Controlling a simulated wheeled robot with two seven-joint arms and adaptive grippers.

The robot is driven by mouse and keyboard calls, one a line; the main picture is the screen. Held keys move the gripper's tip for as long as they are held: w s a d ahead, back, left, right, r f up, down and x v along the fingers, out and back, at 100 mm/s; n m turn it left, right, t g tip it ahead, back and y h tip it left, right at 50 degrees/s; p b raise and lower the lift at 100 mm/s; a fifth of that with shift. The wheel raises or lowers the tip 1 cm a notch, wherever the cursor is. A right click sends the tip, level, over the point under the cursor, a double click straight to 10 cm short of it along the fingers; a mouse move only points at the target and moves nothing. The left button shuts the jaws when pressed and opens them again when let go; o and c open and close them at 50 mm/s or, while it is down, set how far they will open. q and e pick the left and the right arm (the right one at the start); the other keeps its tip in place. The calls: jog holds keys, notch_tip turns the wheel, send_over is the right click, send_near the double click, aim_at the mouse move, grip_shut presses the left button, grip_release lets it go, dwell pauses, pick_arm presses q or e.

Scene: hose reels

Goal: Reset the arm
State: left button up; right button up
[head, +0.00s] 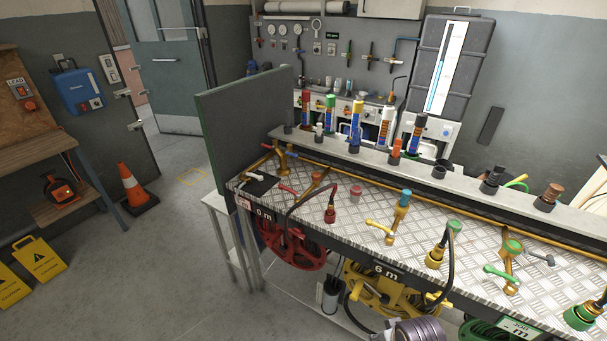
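Neither of my grippers shows in the head view. A grey ribbed rounded part at the bottom edge, right of centre, may be a link of my own arm; no fingers show on it. The metal tread-plate workbench (345,208) runs from the centre to the right edge.
Several coloured tubes, one yellow (355,125), stand on the raised back ledge (330,147). A green-grey panel (240,125) closes the bench's left end. An orange cone (134,185) and yellow warning signs (40,259) stand on the left floor. The floor between (165,265) is clear.

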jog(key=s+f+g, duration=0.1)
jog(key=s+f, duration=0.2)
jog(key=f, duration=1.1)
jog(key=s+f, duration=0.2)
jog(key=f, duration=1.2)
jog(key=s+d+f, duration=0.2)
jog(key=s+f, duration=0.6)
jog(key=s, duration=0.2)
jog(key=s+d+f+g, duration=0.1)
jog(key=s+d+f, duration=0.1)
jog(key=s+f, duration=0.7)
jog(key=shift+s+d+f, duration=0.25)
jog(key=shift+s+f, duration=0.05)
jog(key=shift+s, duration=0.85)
